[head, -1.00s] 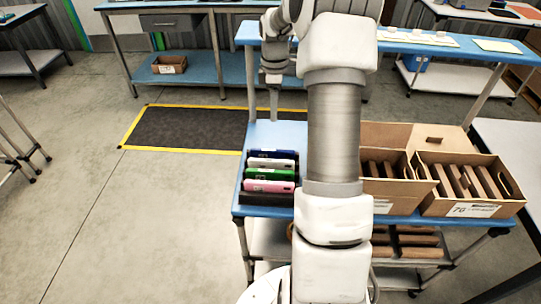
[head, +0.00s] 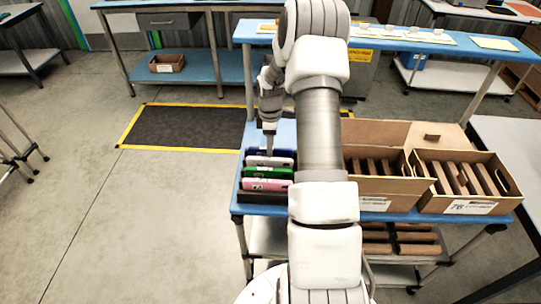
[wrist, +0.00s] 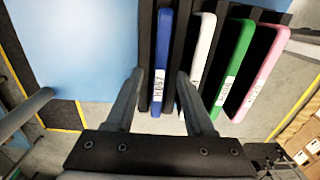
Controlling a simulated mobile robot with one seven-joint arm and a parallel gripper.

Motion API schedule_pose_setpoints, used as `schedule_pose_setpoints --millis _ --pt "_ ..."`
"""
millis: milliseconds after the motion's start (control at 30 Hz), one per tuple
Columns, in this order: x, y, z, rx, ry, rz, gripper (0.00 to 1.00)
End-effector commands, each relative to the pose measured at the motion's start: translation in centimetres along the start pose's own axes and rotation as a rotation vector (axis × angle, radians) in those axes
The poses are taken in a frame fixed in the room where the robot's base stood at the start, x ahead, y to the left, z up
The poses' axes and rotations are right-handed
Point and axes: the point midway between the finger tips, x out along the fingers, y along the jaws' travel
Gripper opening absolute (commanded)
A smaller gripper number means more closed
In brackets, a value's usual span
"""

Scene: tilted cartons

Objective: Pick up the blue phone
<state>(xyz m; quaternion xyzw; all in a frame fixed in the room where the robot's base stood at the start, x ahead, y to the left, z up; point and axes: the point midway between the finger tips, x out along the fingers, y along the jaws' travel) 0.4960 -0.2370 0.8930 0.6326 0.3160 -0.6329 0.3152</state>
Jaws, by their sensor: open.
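The blue phone (wrist: 162,62) stands on edge in a black rack (wrist: 147,40), with a white label on it. It also shows at the back of the row in the head view (head: 284,153), partly behind my gripper. My gripper (wrist: 160,73) is open and empty. In the wrist view its two fingertips appear on either side of the blue phone, the right one close to the white phone (wrist: 203,50). In the head view my gripper (head: 269,148) is over the far end of the rack. Whether the fingers touch the phone cannot be told.
A green phone (head: 268,173) and a pink phone (head: 266,185) stand nearer in the same rack, beyond the white one. Cardboard cartons (head: 466,205) with brown items stand to the right on the blue table (head: 257,210). An upper shelf (head: 385,42) runs behind.

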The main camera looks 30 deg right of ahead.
Motion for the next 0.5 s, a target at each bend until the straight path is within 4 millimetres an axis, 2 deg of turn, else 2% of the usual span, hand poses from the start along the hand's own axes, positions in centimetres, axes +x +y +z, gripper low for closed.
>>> schedule_pose_setpoints --millis 100,333,500 --pt "0.81 0.04 0.01 0.0 0.0 0.001 0.54" --pt "0.86 0.06 0.02 0.001 0.0 0.002 0.52" --pt "0.84 0.06 0.03 0.001 0.0 0.002 0.21"
